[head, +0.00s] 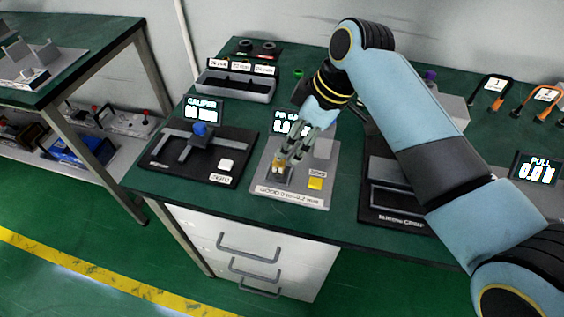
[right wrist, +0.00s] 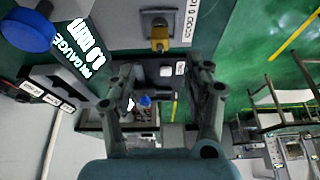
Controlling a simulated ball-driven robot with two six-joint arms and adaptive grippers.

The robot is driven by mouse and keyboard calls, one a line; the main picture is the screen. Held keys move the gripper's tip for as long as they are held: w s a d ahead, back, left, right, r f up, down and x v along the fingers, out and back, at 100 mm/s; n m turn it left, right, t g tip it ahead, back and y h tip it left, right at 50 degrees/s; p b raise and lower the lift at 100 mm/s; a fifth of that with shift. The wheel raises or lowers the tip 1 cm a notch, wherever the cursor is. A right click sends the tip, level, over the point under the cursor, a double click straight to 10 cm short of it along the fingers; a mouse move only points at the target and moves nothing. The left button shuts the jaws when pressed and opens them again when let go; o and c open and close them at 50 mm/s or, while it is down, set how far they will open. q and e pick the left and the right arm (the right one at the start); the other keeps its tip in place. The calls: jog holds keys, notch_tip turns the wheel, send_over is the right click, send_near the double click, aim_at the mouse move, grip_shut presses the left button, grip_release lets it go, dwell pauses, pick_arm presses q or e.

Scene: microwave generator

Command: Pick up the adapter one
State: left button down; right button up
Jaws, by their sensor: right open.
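A small brass-coloured piece (head: 280,169) sits in a grey holder near the front left of the pin gauge plate (head: 322,172). It looks like the adapter, but I cannot read any mark on it. It also shows in the right wrist view (right wrist: 160,40), at the top middle. My right gripper (head: 289,158) is directly above and just behind it in the head view, pointing down and partly covering the station. In the right wrist view my right gripper (right wrist: 161,78) has its fingers spread, with nothing between them. My left gripper is not in view.
A yellow button (head: 315,183) is on the plate right of the holder. A caliper station (head: 213,165) with a blue knob stands to the left. A black-based station (head: 385,205) stands to the right. A labelled tray (head: 235,88) is behind.

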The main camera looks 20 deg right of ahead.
aim_at(280, 159)
jog(key=x, duration=0.8)
jog(key=shift+f, duration=0.2)
jog(key=shift+c, duration=0.3)
grip_shut()
